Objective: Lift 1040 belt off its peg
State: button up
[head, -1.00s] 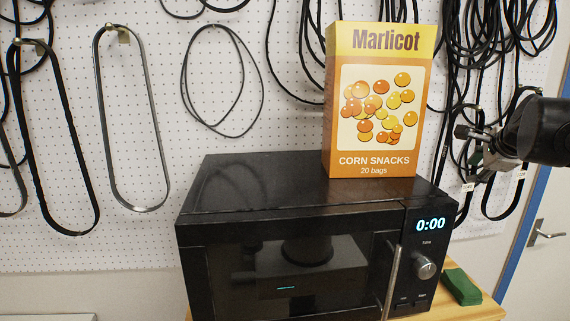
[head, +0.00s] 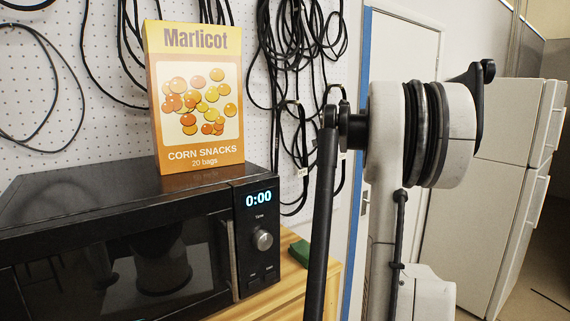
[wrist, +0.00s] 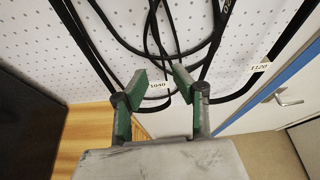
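In the wrist view a white tag reading 1040 (wrist: 158,85) sits on black belt strands, between and beyond the fingertips of my gripper (wrist: 161,83). The gripper has green pads. It is open, with a gap between the tips and nothing held. Black strands pass behind both fingers, and which of them belong to the 1040 belt is hard to tell. The peg is outside the wrist view. In the head view, hanging black belts with a small white tag (head: 303,172) show right of the snack box. That tag is too small to read.
A second tag reading 1120 (wrist: 260,67) hangs close on the right. A black microwave (head: 125,235) with a corn snacks box (head: 199,95) on top stands on a wooden table (head: 325,265). A white fridge (head: 508,180) stands at right.

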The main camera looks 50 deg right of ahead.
aim_at(304, 148)
jog(key=p+x, duration=0.2)
jog(key=x, duration=0.9)
jog(key=shift+w+d+f+p, duration=0.15)
jog(key=shift+f+p, duration=0.1)
jog(key=shift+p, duration=0.15)
grip_shut()
